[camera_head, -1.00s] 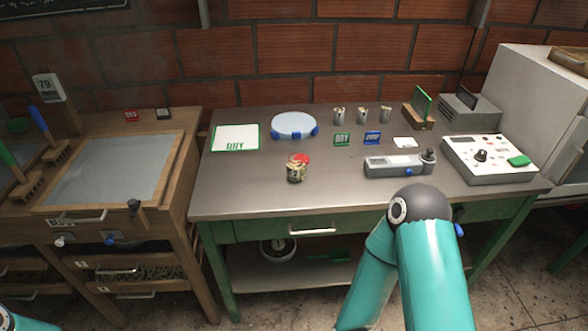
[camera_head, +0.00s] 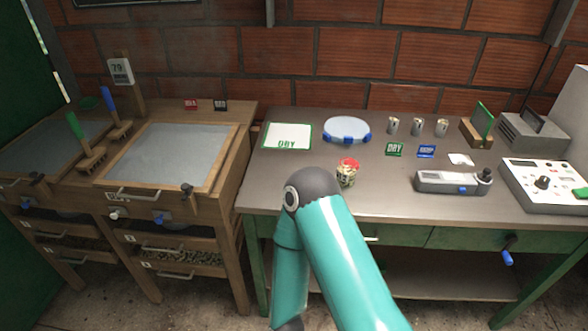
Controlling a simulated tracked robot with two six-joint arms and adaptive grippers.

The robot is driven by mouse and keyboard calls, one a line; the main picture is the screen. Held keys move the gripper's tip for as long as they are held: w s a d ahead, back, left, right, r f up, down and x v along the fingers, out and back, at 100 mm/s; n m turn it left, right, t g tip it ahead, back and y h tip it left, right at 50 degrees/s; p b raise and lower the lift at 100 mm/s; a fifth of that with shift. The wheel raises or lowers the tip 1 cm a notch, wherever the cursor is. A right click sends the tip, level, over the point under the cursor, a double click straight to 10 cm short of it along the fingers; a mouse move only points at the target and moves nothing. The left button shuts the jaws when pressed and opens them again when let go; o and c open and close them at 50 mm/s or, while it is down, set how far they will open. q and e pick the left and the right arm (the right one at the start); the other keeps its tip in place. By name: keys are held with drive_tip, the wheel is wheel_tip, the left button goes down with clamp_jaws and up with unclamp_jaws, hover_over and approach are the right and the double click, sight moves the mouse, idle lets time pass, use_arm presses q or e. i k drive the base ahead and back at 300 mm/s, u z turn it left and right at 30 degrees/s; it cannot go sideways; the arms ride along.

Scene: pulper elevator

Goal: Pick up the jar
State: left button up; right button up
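Neither of my grippers shows in the view.
A grey scale-like device (camera_head: 447,182) and a control box (camera_head: 545,185) stand right. A wooden tray bench (camera_head: 165,155) stands left.

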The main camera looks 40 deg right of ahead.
sight(347, 167)
drive_tip(key=z, duration=1)
drive_tip(key=i, duration=0.1)
drive_tip(key=u, duration=1.75)
drive_tip(key=k, duration=1.35)
drive_tip(key=z, duration=3.05)
drive_tip(key=k, duration=0.1)
drive_tip(key=u, duration=1.7)
drive_tip(key=i, duration=0.95)
drive_tip(key=u, duration=0.05)
